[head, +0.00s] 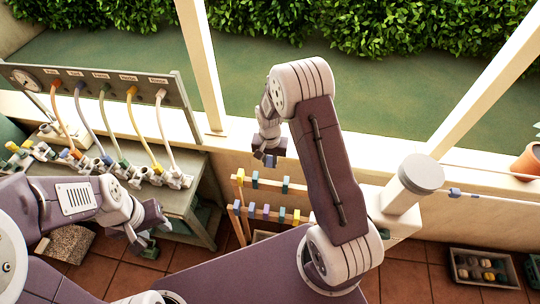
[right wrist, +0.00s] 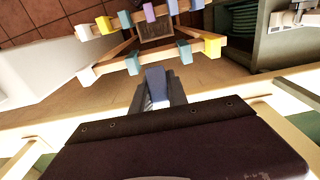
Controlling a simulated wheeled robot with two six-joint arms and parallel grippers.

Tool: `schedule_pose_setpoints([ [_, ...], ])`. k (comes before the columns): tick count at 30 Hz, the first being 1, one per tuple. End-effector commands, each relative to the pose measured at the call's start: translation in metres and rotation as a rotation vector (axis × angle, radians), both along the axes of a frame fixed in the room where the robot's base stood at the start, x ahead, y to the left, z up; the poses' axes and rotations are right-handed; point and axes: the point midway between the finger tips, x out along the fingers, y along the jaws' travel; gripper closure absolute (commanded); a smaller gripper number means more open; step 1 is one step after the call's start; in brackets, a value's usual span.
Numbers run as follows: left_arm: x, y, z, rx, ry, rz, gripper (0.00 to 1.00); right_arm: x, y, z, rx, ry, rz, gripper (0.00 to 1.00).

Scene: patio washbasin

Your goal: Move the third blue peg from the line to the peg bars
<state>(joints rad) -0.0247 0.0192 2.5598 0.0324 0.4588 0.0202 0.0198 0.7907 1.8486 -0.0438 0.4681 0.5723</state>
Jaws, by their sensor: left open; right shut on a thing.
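My right gripper (head: 269,162) is shut on a blue peg (right wrist: 156,82), which shows between the fingers in the right wrist view. The held peg looks apart from the bar. A yellow peg (head: 240,176) is at that bar's left end. The lower bar holds several purple, blue and yellow pegs (head: 266,212). Another blue peg (head: 454,193) is on the line at right. My left gripper (head: 148,226) is open and empty by the bench.
A bench (head: 190,199) with several hoses and fittings stands at left, under a labelled panel (head: 100,90). A white post with a grey top (head: 412,184) stands right of the bars. A crate of balls (head: 484,268) is on the tiled floor; a terracotta pot (head: 527,162) is far right.

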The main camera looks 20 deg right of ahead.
Motion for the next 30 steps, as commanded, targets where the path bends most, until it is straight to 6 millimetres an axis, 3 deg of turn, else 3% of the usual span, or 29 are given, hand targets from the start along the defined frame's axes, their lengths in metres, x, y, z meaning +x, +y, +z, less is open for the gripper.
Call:
schedule_pose_setpoints([
  [8, 0.000, 0.000, -0.015, 0.000, 0.000, 0.000, 0.55, 0.000, 0.000, -0.017, 0.000, 0.001, 0.002, 1.00],
  [30, 0.000, 0.000, -0.080, 0.000, 0.000, 0.000, 0.55, -0.001, 0.000, -0.099, 0.000, 0.002, 0.003, 1.00],
])
